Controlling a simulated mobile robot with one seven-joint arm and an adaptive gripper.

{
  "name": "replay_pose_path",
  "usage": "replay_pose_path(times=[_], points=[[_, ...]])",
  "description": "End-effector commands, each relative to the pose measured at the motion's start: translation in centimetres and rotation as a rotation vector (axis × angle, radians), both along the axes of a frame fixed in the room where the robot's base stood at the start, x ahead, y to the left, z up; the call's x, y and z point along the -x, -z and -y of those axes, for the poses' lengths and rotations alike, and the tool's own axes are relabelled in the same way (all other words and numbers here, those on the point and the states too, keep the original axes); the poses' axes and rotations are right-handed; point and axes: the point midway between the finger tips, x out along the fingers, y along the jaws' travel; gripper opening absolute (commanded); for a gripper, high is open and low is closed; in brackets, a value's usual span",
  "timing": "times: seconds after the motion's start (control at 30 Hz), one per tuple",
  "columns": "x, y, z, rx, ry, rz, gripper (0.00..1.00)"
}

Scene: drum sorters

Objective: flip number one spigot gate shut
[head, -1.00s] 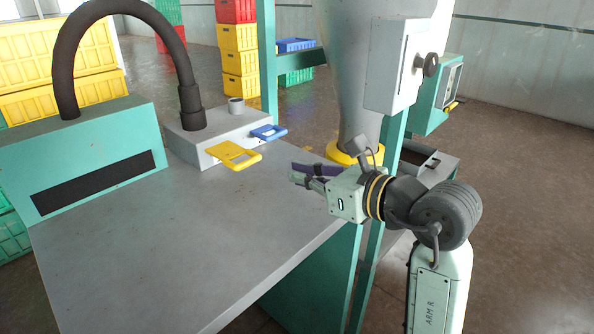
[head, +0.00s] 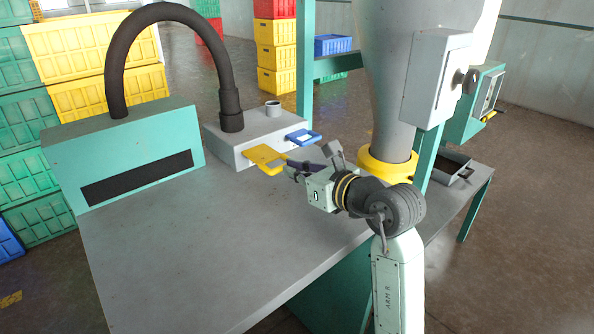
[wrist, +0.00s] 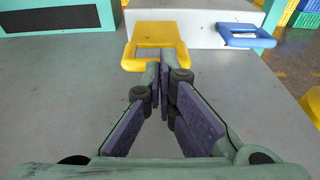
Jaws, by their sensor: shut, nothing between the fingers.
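A grey spigot box (head: 235,150) on the table carries a yellow loop-shaped gate handle (head: 262,156) and a smaller blue one (head: 303,137). I see no number on either. Both stick out from its front; the yellow handle (wrist: 130,50) is straight ahead in the wrist view, the blue handle (wrist: 245,42) to its right. My gripper (head: 286,170) is shut and empty, its fingertips (wrist: 161,68) meeting at the near edge of the yellow handle. I cannot tell whether they touch it. In the head view the fingers cover part of the yellow handle's near end.
A teal box (head: 120,150) with a dark slot and black hose (head: 165,10) stands left on the grey table (head: 190,260). A grey hopper (head: 388,110) with a yellow collar (head: 388,168) stands right of my gripper. The front tabletop is clear.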

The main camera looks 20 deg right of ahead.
Motion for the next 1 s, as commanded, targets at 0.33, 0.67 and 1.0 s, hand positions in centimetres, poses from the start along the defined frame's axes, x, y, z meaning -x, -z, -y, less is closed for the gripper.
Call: replay_pose_path(times=[0.33,0.67,1.0], points=[[-4.1,0.2,-1.6,0.002,-0.003,-0.001,0.00],[-5.3,-0.1,-1.9,0.000,0.000,0.001,0.00],[-5.3,-0.3,-1.5,0.000,-0.001,0.001,0.00]])
